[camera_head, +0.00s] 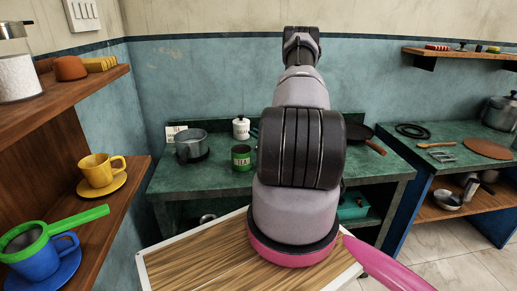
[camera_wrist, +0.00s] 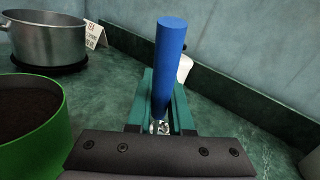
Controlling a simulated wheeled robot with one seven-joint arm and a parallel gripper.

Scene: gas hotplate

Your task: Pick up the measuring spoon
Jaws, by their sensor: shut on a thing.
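In the wrist view a blue rod-shaped handle (camera_wrist: 171,55), which I take as the measuring spoon's, points up between the teal fingers of my gripper (camera_wrist: 163,98). The fingers are shut on it. A small shiny metal part shows at its lower end, but I cannot make out a spoon bowl. In the head view my own arm hides the gripper and the spoon.
A green tin (camera_head: 241,157) with dark contents stands close to the left of my gripper; a grey pot (camera_head: 190,144) is farther left. A white canister (camera_head: 241,128) stands behind. A pan (camera_head: 361,132) is at the counter's right. The wall is close behind.

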